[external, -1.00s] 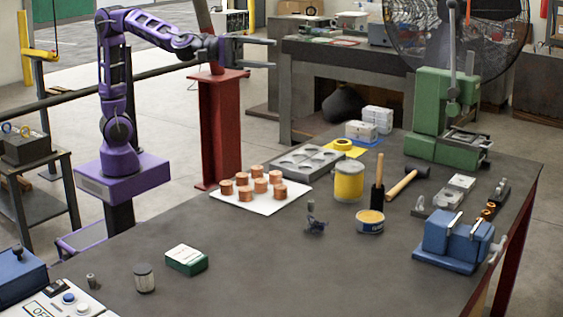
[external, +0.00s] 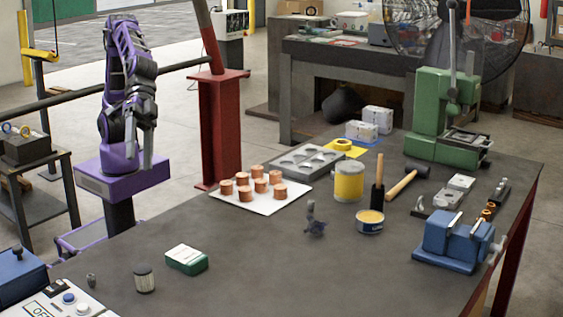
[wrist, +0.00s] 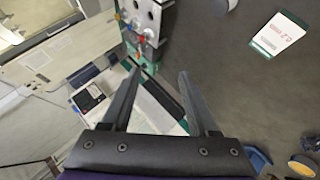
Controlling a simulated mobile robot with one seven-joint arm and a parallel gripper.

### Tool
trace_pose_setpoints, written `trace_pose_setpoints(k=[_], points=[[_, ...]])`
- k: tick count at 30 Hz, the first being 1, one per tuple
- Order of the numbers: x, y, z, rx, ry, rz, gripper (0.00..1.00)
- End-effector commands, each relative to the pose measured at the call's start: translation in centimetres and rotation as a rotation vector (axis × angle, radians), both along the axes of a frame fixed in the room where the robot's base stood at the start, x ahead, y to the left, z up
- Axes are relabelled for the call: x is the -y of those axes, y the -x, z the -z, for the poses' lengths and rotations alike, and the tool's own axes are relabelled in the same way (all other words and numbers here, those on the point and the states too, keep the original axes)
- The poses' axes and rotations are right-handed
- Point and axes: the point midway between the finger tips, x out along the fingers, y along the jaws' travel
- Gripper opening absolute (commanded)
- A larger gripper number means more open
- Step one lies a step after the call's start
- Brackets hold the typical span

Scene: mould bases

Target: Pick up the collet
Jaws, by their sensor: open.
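A small grey cylindrical piece (external: 91,280), which may be the collet, stands on the near left of the workbench in the external view. It is too small there to tell for sure, and I cannot make it out in the wrist view. My gripper (external: 140,163) hangs with its fingers down beside my base, well behind and above the piece and clear of the bench. In the wrist view my gripper (wrist: 157,75) is open, with nothing between its fingers.
A lidded jar (external: 144,278) and a green-and-white box (external: 187,260) stand right of the piece. A control box (external: 62,304) lies at the near left corner. Copper cylinders sit on a white sheet (external: 263,207) farther back. The bench's near middle is clear.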

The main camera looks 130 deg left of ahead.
Motion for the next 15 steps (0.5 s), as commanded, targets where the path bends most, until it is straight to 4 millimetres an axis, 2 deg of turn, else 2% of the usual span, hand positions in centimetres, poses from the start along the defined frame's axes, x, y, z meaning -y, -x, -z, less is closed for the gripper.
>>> trace_pose_setpoints(k=[1,6,12,15], points=[[2.2,1.3,1.2,-0.015,-0.049,0.061,0.60],[7.0,5.5,4.9,-0.050,-0.240,0.241,0.60],[10.7,10.3,8.1,-0.062,-0.460,0.408,0.60],[11.6,11.9,8.9,-0.061,-0.539,0.457,0.60]])
